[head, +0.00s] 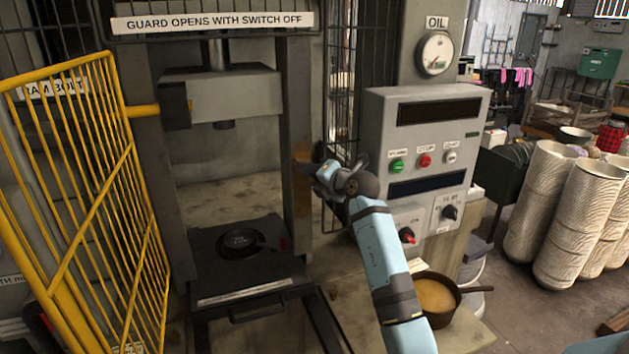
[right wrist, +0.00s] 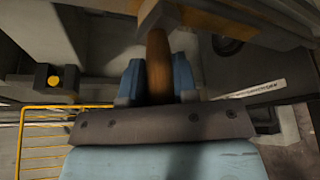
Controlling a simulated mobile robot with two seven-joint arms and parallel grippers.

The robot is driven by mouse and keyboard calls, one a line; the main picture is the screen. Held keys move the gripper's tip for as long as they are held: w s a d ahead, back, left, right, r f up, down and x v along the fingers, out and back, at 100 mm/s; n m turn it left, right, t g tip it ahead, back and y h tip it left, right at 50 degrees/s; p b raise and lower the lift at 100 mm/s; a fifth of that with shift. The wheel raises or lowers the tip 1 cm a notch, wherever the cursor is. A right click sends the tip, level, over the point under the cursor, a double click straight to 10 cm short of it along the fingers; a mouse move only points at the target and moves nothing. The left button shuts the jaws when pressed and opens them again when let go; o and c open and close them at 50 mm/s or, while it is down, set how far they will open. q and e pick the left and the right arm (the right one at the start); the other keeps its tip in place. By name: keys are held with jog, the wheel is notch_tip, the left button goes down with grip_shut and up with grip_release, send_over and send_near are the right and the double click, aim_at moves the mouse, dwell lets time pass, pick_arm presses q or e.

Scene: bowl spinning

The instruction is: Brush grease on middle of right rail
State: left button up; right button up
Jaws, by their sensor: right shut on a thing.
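The right rail (head: 297,100) is the grey upright at the right side of the press. A brown-orange patch (head: 302,155) shows about midway up it. My right gripper (head: 325,172) is beside this rail at that height. In the right wrist view, its blue fingers are shut on the brown wooden handle of a brush (right wrist: 158,65). The brush head is at the top edge, close to an ochre-brown surface; I cannot tell whether it touches. The head view barely shows the brush. A pan (head: 461,290) with yellow-brown contents stands at the lower right. My left gripper is not in view.
An open yellow guard (head: 70,190) stands at the left. A black pan (head: 240,242) lies on the press bed under the ram (head: 222,95). A control box (head: 425,140) stands close right of my arm. White stacked cylinders (head: 545,200) are farther right.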

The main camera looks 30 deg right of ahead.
jog(key=shift+r, duration=2.85)
jog(key=shift+s+a+f, duration=0.15)
jog(key=shift+s+f, duration=0.05)
jog(key=shift+s, duration=0.3)
jog(key=s+a, duration=0.1)
jog(key=s, duration=0.6)
jog(key=shift+s+a, duration=0.3)
jog(key=shift+a, duration=0.1)
